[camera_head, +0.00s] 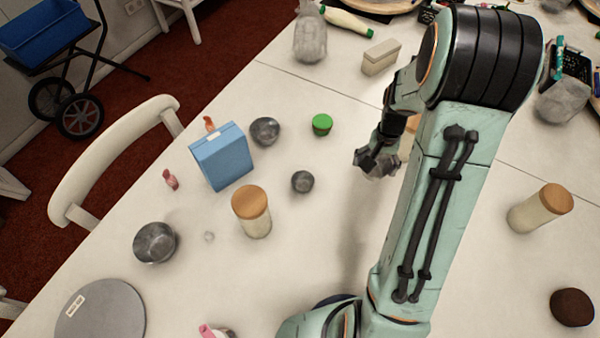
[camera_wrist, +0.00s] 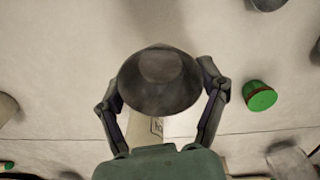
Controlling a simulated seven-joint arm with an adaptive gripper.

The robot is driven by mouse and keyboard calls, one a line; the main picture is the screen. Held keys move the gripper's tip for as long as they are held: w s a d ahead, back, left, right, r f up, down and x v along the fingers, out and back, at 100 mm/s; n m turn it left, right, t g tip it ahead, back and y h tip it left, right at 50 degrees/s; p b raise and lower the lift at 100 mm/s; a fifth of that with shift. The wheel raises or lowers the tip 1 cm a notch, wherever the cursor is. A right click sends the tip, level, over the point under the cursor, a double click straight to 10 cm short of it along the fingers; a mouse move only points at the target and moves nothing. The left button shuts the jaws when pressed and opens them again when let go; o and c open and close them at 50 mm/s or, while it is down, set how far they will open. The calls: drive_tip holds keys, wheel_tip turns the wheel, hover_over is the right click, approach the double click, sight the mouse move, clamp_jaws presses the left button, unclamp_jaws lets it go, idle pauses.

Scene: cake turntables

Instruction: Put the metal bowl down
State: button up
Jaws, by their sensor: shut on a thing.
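The metal bowl (camera_wrist: 158,88) is dark grey and sits between the two fingers of my gripper (camera_wrist: 162,80) in the wrist view. The fingers press on it from the left and right. In the head view my gripper (camera_head: 377,158) hangs over the table, right of the green-lidded jar, with the grey bowl (camera_head: 380,168) at its tip, partly covered by the fingers. The bowl appears to be held above the tabletop; the exact gap is hard to tell.
Left of my gripper stand a green-lidded jar (camera_head: 322,125), a small dark bowl (camera_head: 302,182), another grey bowl (camera_head: 265,131), a blue box (camera_head: 222,158) and a wooden-lidded jar (camera_head: 252,212). Bare table (camera_head: 345,215) lies in front of my gripper.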

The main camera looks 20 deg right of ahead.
wheel_tip(320, 180, up, 10)
drive_tip(key=w+a+n, duration=0.2)
drive_tip(key=a+n, duration=0.3)
drive_tip(key=a, duration=0.8)
drive_tip(key=w+a+n, duration=0.2)
drive_tip(key=a+n, duration=0.2)
drive_tip(key=a, duration=0.9)
drive_tip(key=s+a+n, duration=1.1)
drive_tip(key=s+a, duration=1)
drive_tip(key=a, duration=0.3)
approach(99, 314)
drive_tip(key=s+d+r, duration=0.2)
drive_tip(key=d, duration=0.3)
drive_tip(key=shift+d+r, duration=0.15)
drive_tip(key=a+f, duration=0.1)
drive_tip(key=w+a+f, duration=0.1)
drive_tip(key=a+f, duration=0.2)
drive_tip(key=f, duration=0.1)
drive_tip(key=shift+w+a+f, duration=0.15)
drive_tip(key=shift+w+a, duration=0.2)
drive_tip(key=shift+w, duration=0.05)
drive_tip(key=shift+w+a+f, duration=0.1)
drive_tip(key=shift+a+f, duration=0.2)
drive_tip(key=shift+f, duration=1.6)
